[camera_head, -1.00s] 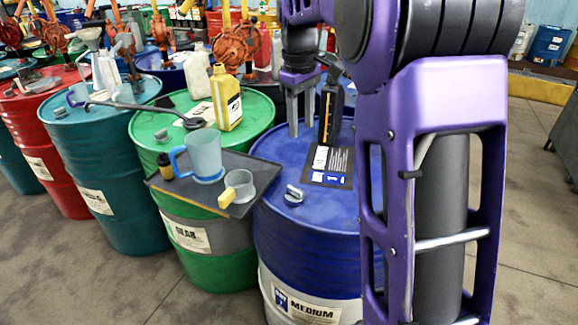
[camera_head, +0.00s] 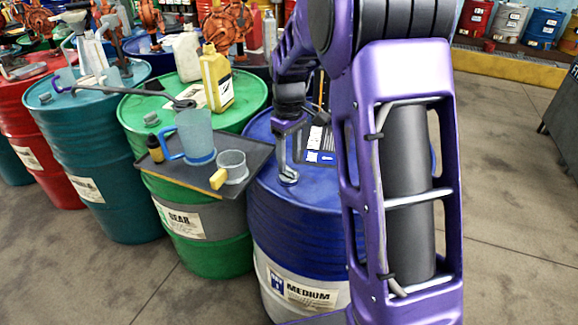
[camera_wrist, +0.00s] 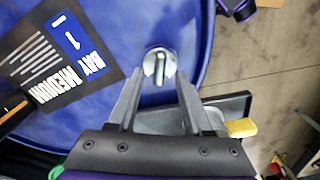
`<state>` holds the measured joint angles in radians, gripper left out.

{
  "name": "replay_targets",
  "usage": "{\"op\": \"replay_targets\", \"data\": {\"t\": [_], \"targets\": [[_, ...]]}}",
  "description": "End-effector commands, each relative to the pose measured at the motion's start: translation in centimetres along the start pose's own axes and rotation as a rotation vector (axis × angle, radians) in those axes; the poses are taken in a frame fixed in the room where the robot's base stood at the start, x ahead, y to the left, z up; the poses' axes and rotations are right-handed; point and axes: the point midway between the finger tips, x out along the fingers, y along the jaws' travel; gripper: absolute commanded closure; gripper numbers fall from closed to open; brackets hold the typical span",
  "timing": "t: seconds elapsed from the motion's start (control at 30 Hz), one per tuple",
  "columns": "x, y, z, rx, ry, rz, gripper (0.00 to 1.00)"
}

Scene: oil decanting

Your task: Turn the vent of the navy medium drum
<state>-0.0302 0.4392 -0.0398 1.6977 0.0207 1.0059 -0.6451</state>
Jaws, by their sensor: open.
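The navy medium drum (camera_head: 300,215) stands upright in front of me, with a label reading MEDIUM on its side. Its vent, a small grey round cap with a raised bar (camera_wrist: 159,66), sits on the blue top near the rim. In the head view the vent (camera_head: 288,174) is right below my gripper (camera_head: 288,160), partly covered by it. In the wrist view my gripper (camera_wrist: 158,98) is open, its fingers spread to either side of the line to the vent. The vent lies just beyond the fingertips, and nothing is between them. I cannot tell the exact height gap.
A dark tray (camera_head: 235,150) with a blue-handled jug (camera_head: 196,135) and a clear cup (camera_head: 232,162) overlaps the drum's left side. A black label card (camera_wrist: 60,60) lies on the drum top. The green drum (camera_head: 180,215) stands left; open floor lies right.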

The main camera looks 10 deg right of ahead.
Motion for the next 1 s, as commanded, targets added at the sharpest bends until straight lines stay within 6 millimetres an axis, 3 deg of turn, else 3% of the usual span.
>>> {"op": "replay_targets", "data": {"t": [0.2,0.5,0.8,1.0], "targets": [[2.0,0.0,0.0,0.0,0.0,0.001,0.5],[2.2,0.0,0.0,0.0,0.0,0.001,0.5],[2.1,0.0,0.0,0.0,0.001,0.001,1.0],[2.1,0.0,0.0,0.0,0.001,0.001,1.0]]}}
